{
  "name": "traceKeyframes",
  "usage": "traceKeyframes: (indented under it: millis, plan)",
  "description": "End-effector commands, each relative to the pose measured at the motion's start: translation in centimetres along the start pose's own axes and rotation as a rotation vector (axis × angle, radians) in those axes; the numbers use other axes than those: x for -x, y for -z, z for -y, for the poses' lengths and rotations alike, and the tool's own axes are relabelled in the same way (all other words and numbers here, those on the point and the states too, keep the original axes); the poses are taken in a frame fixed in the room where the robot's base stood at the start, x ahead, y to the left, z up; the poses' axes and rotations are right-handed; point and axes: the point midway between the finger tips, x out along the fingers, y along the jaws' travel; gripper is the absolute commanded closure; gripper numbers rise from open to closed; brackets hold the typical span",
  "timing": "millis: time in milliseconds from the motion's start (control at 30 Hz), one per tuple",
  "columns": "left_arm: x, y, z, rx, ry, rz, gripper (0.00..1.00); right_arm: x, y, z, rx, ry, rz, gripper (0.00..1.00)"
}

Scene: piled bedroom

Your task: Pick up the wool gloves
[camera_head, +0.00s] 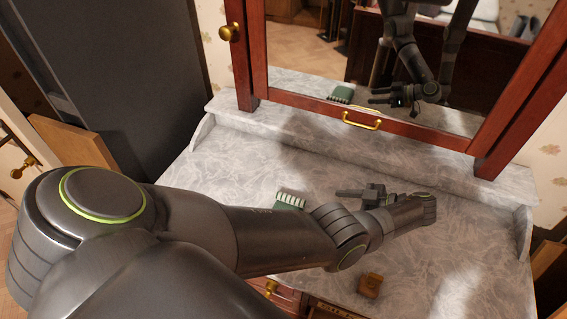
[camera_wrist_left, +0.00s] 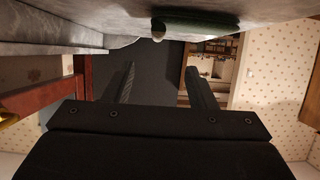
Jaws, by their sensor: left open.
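A dark green item with a row of pale stripes or tips, seemingly the wool gloves (camera_head: 289,201), lies on the marble dresser top (camera_head: 460,245). My arm hides part of its near side. A green shape, likely the same gloves (camera_wrist_left: 195,20), shows at the top of the left wrist view. My left gripper (camera_head: 346,193) is over the dresser top to the right of the gloves, its fingers pointing left towards them. In the left wrist view the gripper (camera_wrist_left: 162,75) is open, with nothing between the fingers. My right gripper is not seen directly.
A small orange-brown object (camera_head: 370,285) lies near the dresser's front. A red-framed mirror (camera_head: 400,110) stands at the back, reflecting the gloves and arm. A dark grey panel (camera_head: 105,80) rises at the left. The right part of the top is bare.

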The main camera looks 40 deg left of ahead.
Motion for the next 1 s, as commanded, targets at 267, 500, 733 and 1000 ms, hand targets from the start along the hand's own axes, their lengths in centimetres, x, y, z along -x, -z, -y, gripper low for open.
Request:
traceKeyframes:
  millis: [267,500,733,1000]
  plan:
    - [-2.9,-0.1,0.0,0.002,0.002,0.0,0.49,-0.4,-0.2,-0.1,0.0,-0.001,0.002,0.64]
    - [-5.3,-0.2,0.0,0.003,0.002,-0.001,0.49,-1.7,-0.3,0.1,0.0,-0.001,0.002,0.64]
    - [-7.6,-0.4,0.0,0.004,0.001,0.0,0.49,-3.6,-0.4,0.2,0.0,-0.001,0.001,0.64]
    - [-10.1,-0.3,-0.1,0.003,0.001,-0.001,0.49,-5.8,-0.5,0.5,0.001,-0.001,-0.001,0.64]
